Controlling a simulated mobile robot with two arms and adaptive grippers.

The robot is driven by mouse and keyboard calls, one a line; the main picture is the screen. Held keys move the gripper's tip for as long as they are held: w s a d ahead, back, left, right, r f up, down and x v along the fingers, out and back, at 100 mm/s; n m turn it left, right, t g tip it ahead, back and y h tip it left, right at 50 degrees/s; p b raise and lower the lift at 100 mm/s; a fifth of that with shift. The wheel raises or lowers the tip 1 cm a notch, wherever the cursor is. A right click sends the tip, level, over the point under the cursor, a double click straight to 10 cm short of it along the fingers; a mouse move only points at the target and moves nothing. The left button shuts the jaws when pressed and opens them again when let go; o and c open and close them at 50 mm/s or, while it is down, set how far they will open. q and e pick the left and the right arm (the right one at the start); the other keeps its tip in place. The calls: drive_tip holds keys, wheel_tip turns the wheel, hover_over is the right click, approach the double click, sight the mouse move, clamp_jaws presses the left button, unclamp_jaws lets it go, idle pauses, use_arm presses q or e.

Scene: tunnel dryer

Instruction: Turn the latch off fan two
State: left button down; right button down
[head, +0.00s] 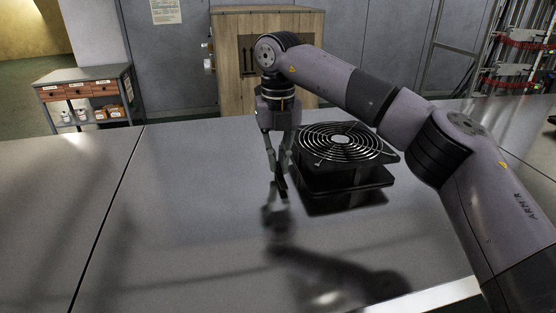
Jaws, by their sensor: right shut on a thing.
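A black fan (345,180) with a round silver wire grille on top stands on the grey worktop, right of centre. No number shows on it. My right gripper (279,182) points down just left of the fan, close to its left corner. Its fingers are shut on a small dark thing, likely the latch, low beside the fan's left side. The fingers cover most of it, so its shape and angle cannot be told. My left gripper is not in view.
The grey worktop (180,220) is clear to the left and in front of the fan. A wooden crate (228,75) stands behind it. A small shelf unit with drawers (82,92) is at the back left. My right arm spans the right side.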

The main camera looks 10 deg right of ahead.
sight(278, 164)
drive_tip(key=shift+r, duration=0.2)
drive_tip(key=c, duration=1.7)
unclamp_jaws()
drive_tip(key=shift+f, duration=0.15)
wheel_tip(278, 164, up, 12)
drive_tip(key=shift+r, duration=0.1)
